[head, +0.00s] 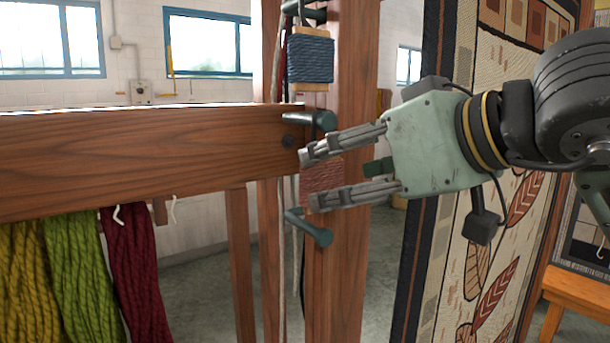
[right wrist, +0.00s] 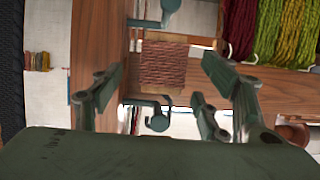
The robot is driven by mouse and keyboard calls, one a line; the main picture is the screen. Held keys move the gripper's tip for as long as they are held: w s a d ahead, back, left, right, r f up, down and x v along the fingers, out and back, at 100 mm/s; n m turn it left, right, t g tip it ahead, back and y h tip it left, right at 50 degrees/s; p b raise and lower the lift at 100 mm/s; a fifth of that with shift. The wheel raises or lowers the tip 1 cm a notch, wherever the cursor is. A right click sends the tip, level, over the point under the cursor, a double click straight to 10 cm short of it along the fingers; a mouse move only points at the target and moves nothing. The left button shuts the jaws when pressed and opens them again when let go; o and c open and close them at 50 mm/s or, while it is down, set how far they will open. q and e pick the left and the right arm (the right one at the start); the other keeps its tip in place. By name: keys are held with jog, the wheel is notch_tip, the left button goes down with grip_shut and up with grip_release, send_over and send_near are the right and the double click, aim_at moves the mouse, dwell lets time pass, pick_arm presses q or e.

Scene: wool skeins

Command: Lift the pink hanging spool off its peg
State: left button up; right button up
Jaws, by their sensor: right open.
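The pink spool (head: 323,172) hangs against the wooden post, below a dark green peg (head: 312,121); it is partly hidden behind my right gripper's fingers. In the right wrist view the pink spool (right wrist: 163,66) shows as reddish-pink wound yarn on a pale wooden holder, between the spread fingers. My right gripper (head: 309,180) comes in from the right with its fingers apart, one above the other, in front of the spool. Nothing is held between them, and I cannot tell whether a finger touches the spool. My left gripper is not in view.
A blue spool (head: 311,60) hangs higher on the post. Another green peg (head: 308,228) sticks out below the pink spool. A wooden beam (head: 140,150) runs left, with yellow, green and crimson skeins (head: 135,270) under it. A patterned rug (head: 490,200) hangs behind my right arm.

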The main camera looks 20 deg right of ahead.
aim_at(327, 182)
jog(key=shift+a+f+p, duration=0.1)
jog(key=shift+f+p, duration=0.05)
jog(key=shift+p, duration=0.2)
jog(key=p+x, duration=0.1)
jog(key=x, duration=0.2)
jog(key=shift+a+p, duration=0.2)
jog(key=shift+p, duration=0.1)
jog(key=x, duration=0.2)
jog(key=shift+w+a+f, duration=0.15)
jog(key=shift+w+f, duration=0.05)
jog(key=shift+w, duration=0.05)
jog(key=shift+s, duration=0.1)
jog(key=c, duration=1.1)
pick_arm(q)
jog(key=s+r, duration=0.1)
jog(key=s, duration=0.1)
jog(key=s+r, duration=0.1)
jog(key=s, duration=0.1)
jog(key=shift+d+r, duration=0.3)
pick_arm(e)
jog(key=shift+c, duration=0.9)
